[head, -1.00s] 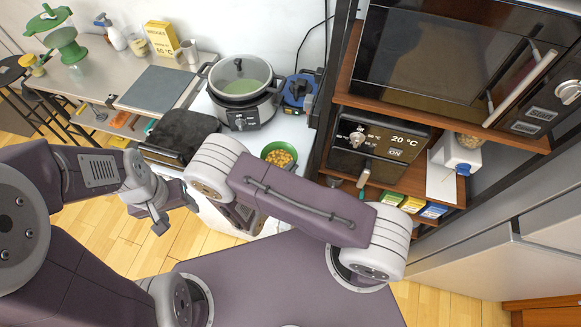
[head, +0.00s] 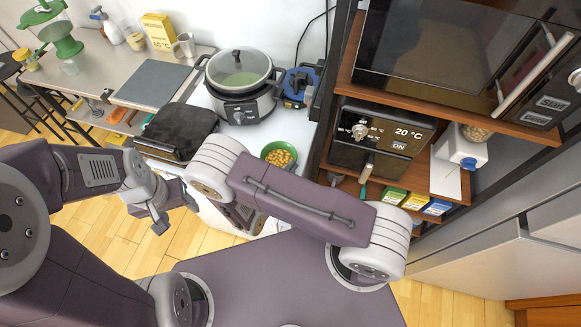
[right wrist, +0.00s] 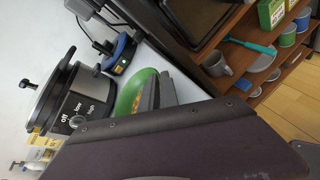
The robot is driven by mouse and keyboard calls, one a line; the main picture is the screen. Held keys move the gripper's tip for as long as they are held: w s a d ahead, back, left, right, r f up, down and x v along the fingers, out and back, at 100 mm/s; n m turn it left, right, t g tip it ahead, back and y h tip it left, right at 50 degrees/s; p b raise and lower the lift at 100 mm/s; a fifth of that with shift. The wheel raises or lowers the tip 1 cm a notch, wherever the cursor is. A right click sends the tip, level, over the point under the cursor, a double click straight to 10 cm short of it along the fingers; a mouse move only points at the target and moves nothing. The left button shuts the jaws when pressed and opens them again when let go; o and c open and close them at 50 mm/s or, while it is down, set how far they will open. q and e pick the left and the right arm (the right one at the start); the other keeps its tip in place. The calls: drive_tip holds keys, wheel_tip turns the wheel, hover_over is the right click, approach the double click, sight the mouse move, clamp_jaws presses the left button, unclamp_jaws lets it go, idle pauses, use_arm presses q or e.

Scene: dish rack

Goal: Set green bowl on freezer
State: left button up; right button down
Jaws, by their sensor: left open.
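The green bowl (head: 267,151), filled with yellow-orange pieces, sits on the white counter just beyond my right arm in the head view. Its green side also shows in the right wrist view (right wrist: 128,97). My right gripper is hidden behind its own arm in the head view. In the right wrist view its grey fingers (right wrist: 160,92) are beside the bowl, and their gap is unclear. My left gripper (head: 176,209) is open and empty over the floor in front of the counter. A grey steel appliance (head: 470,262) at the right may be the freezer.
A slow cooker (head: 240,105) and a blue device (head: 298,86) stand behind the bowl. A black appliance (head: 176,130) is to its left. Wooden shelves with a microwave (head: 430,50) and an oven (head: 375,140) rise close to the right.

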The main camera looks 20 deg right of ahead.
drive_tip(key=shift+f, duration=0.2)
idle(0.3)
drive_tip(key=c, duration=1.5)
unclamp_jaws()
drive_tip(key=shift+c, duration=0.2)
